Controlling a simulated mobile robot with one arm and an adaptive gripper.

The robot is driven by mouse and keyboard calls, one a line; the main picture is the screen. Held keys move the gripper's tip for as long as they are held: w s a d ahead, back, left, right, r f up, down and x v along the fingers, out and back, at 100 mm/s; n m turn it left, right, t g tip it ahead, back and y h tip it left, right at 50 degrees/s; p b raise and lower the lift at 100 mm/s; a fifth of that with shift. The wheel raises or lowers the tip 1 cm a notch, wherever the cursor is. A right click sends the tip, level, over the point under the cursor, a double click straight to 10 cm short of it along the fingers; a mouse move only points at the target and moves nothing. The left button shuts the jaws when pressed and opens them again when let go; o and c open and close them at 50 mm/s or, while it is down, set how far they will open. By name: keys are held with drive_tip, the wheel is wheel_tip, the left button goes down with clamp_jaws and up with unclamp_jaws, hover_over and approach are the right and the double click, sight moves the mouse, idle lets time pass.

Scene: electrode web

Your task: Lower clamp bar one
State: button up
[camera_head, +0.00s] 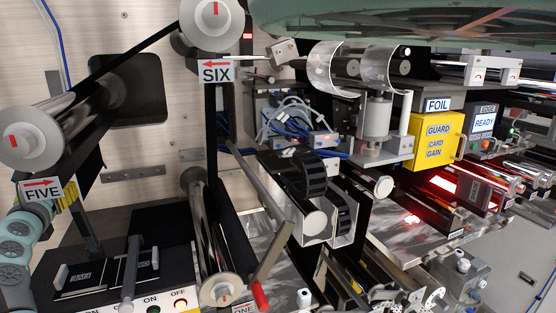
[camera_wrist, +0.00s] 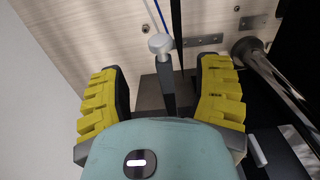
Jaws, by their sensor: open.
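My gripper (camera_wrist: 164,72) is open, with yellow ribbed fingers spread wide in the wrist view. A dark upright bar with a silver knob (camera_wrist: 160,44) shows between the fingers, apart from both; I cannot tell its depth or whether it is clamp bar one. In the head view only a little yellow of my gripper (camera_head: 70,197) shows at the left, partly hidden behind the FIVE sign. A grey bar (camera_head: 130,268) stands over a dark slotted plate (camera_head: 85,295) at lower left. A ONE label (camera_head: 243,309) sits at the bottom edge near a red-handled lever (camera_head: 262,296).
A FIVE roller (camera_head: 25,140) and a SIX roller (camera_head: 212,20) carry the black web. A metal roller (camera_wrist: 280,75) lies right of my gripper in the wrist view. An ON/OFF button box (camera_head: 165,302) stands at the bottom. Pale wall panel lies behind.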

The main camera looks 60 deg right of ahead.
drive_tip(key=shift+b+x, duration=1.65)
drive_tip(key=shift+x, duration=2.6)
clamp_jaws()
